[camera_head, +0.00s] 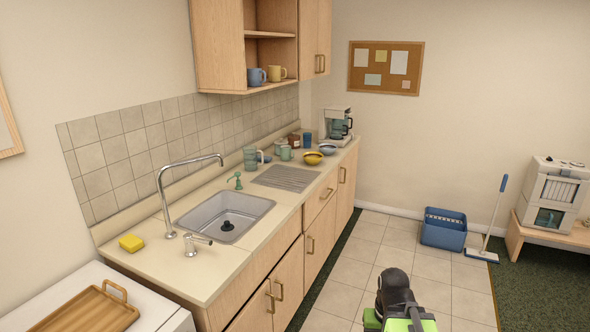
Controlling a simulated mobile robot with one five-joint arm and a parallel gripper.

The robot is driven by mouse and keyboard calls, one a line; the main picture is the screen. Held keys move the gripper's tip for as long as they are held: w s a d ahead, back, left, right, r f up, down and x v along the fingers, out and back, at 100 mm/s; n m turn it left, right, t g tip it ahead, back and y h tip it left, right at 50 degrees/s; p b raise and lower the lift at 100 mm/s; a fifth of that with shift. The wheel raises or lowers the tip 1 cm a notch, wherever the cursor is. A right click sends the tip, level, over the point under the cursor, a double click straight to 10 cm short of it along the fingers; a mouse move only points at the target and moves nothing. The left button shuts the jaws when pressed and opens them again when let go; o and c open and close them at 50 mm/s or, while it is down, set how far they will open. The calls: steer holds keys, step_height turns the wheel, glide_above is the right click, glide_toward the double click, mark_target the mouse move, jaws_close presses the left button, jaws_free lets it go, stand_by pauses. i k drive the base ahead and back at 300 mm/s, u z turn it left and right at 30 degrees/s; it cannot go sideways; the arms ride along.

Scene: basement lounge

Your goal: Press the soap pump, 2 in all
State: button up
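A small silver pump with a short spout (191,244) stands on the counter at the front left corner of the sink, beside the base of the tall faucet; it looks like the soap pump. A small green fitting (238,181) stands behind the sink; I cannot tell whether it is a pump or a tap handle. My black and green arm (398,300) shows at the bottom right, over the floor and well apart from the counter. The fingertips of my gripper do not show.
The tall curved faucet (165,200) rises close to the pump, beside the sink (258,207). A yellow sponge (131,243) lies to the left. A wooden tray (85,309) sits at the front left. The tiled floor (350,270) before the cabinets is clear; a blue bucket (443,230) stands farther back.

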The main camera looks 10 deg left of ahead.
mark_target(234, 176)
steer(key=u, duration=0.45)
steer(key=i, duration=0.9)
steer(key=u, duration=0.3)
steer(key=k, duration=0.9)
steer(key=u, duration=0.2)
steer(key=i, duration=0.9)
steer(key=z, duration=0.1)
